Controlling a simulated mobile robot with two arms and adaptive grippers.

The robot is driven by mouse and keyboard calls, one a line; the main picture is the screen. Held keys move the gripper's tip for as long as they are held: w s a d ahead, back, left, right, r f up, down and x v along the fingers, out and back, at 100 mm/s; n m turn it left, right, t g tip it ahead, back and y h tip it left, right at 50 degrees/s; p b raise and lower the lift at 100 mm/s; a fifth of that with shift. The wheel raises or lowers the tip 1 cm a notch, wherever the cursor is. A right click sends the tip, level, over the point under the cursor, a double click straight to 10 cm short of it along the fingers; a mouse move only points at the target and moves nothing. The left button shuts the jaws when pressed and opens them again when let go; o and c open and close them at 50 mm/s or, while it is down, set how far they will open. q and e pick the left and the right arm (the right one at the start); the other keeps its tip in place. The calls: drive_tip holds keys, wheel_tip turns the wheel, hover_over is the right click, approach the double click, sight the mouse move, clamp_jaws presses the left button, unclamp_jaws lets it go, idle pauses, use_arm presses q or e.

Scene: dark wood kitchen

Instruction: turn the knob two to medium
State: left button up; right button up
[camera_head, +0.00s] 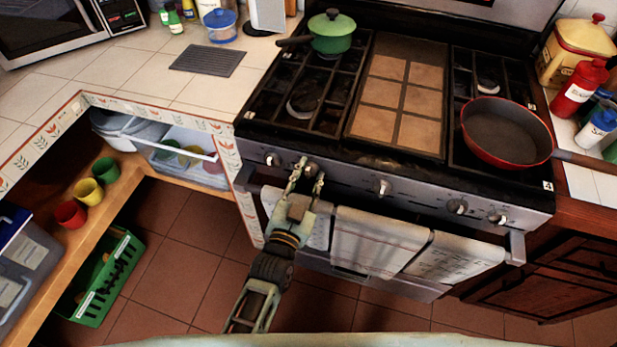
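The stove's front panel (345,181) carries a row of several round knobs. The second knob from the left (312,169) is partly covered by my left gripper (308,173). The gripper's two thin fingers stand apart and reach up to the panel, one on each side of this knob. I cannot tell whether they touch or grip it. The knob's pointer position is not clear. The first knob (272,159) is just to the left, and the middle knob (381,187) is further right. My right gripper is not in view.
A towel (372,243) hangs on the oven handle, beside and below my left gripper. A green pot (332,34) stands on the back left burner. A red pan (506,132) sits on the right burners, its handle pointing right. Open shelves are on the left.

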use_arm(q)
drive_tip(key=shift+d+f, duration=0.1)
drive_tip(key=shift+d, duration=0.05)
drive_tip(key=c, duration=0.5)
drive_tip(key=shift+s+n, duration=0.1)
drive_tip(key=shift+n, duration=0.3)
drive_tip(key=n+p, duration=0.1)
drive_tip(key=n, duration=0.1)
drive_tip(key=shift+n, duration=0.4)
drive_tip(key=n, duration=0.4)
drive_tip(key=shift+d+n+p, duration=0.1)
drive_tip(key=shift+n+p, duration=0.2)
drive_tip(key=n, duration=0.5)
drive_tip(key=shift+r, duration=0.2)
drive_tip(key=n, duration=0.3)
drive_tip(key=shift+r+n+b, duration=0.1)
drive_tip(key=shift+n+b, duration=0.2)
drive_tip(key=shift+b, duration=0.1)
drive_tip(key=shift+n, duration=0.4)
drive_tip(key=shift+r, duration=0.2)
